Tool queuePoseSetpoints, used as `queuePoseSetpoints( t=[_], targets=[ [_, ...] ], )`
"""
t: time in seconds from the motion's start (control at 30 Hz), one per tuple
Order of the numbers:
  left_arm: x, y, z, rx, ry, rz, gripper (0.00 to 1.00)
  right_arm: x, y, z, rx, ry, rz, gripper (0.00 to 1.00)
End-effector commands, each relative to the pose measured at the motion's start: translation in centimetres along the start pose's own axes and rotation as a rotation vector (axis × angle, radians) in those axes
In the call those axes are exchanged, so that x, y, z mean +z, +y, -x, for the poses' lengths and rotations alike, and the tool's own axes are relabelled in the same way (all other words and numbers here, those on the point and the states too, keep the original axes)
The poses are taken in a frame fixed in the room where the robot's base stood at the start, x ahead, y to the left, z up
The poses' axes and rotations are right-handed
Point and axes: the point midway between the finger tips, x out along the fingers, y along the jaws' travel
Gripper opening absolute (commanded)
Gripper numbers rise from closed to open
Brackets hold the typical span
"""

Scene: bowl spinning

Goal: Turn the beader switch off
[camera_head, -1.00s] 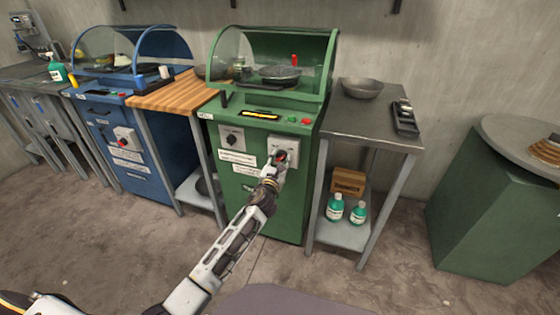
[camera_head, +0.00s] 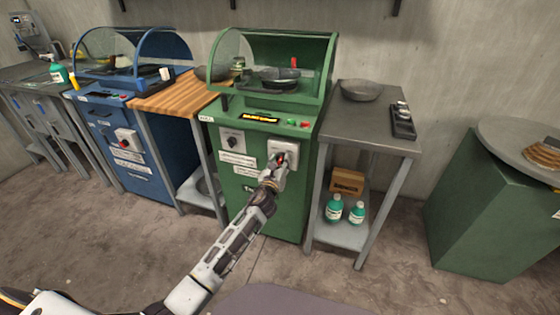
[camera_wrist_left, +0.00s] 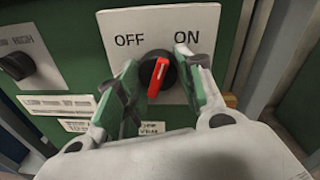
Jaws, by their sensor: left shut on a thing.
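The red switch handle (camera_wrist_left: 158,76) sits on a black round base, on a white plate (camera_wrist_left: 120,22) marked OFF at left and ON at right. Its top leans slightly right, toward ON. In the head view the switch plate (camera_head: 293,148) is on the front of the green machine (camera_head: 233,185). My left gripper (camera_head: 277,166) reaches this switch. In the left wrist view its two green-padded fingers (camera_wrist_left: 157,86) are on either side of the knob, shut on it. My right gripper is not in view.
A second dial (camera_wrist_left: 18,66) is left of the switch. A blue machine (camera_head: 155,180) with its own red switch (camera_head: 124,141) stands to the left. A metal side table (camera_head: 365,130) stands right of the green machine. A domed guard (camera_head: 318,55) tops the green machine.

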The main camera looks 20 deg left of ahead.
Motion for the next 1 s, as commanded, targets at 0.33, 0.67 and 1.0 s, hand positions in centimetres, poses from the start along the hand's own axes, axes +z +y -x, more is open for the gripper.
queuePoseSetpoints(
  t=[0.33, 0.67, 1.0],
  targets=[
    [0.2, -0.1, 0.0, -0.004, 0.021, 0.278, 0.14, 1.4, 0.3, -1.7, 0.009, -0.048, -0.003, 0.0],
    [0.3, -0.2, 0.0, -0.008, 0.042, 0.576, 0.14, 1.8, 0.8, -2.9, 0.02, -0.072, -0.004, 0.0],
    [0.4, -0.2, 0.0, -0.012, 0.065, 0.89, 0.14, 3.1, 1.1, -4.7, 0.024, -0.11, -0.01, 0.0]
  ],
)
